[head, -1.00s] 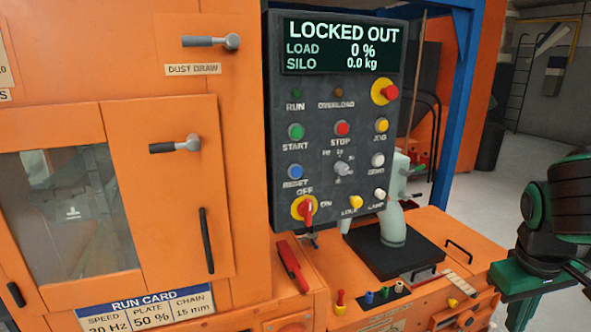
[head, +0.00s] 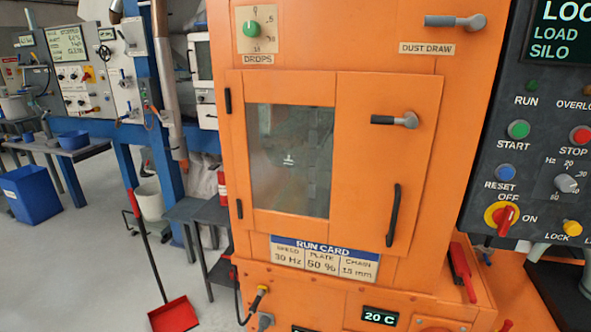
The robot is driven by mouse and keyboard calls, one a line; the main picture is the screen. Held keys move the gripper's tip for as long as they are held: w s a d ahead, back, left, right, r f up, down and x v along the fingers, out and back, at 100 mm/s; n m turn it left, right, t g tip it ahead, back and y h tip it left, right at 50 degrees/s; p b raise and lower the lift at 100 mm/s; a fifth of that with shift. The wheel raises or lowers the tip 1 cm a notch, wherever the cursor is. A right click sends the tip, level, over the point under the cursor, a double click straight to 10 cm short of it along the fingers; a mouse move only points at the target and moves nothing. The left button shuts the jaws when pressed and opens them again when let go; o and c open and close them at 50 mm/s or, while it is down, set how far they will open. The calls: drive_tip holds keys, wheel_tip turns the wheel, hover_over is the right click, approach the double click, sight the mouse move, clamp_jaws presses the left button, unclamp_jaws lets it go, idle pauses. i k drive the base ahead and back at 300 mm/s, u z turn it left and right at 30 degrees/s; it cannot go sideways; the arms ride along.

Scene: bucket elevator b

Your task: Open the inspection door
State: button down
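The inspection door (head: 363,95) is an orange panel with a dark window (head: 290,160) on the front of the orange machine. It looks shut, flush in its frame. Hinges show on its left edge. A grey latch lever (head: 395,120) lies level at its upper right, its knob end to the right. A black vertical pull handle (head: 393,215) is at its lower right. My gripper is not in view.
The control panel (head: 488,150) stands right of the door. Above the door are the dust draw lever (head: 455,21) and the green drops knob (head: 251,28). A red dustpan (head: 175,314) stands on the floor at left, near a grey bench. Open floor lies further left.

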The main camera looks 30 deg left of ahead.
sight(379, 171)
drive_tip(key=u, duration=1.15)
